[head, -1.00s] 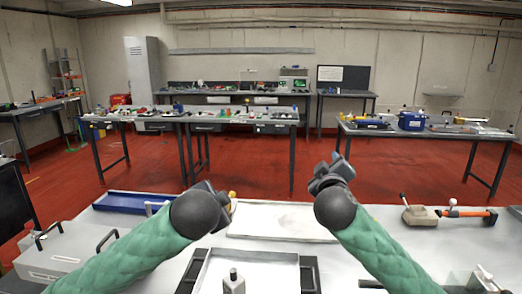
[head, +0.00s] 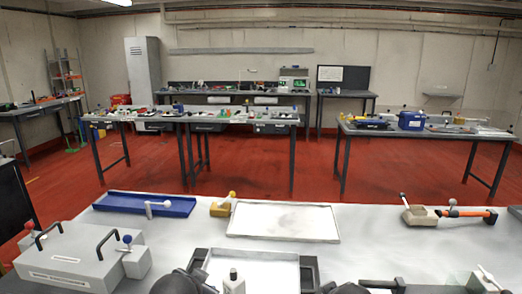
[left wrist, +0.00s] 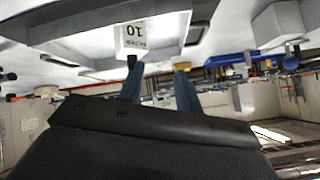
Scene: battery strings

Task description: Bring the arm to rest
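In the left wrist view, my left gripper (left wrist: 157,66) shows two blue fingers that stand apart with nothing between them. A white block labelled 10 (left wrist: 135,33) appears beyond the fingertips, apart from them as far as I can tell. Neither gripper's fingers can be seen there, and my right gripper is out of view.

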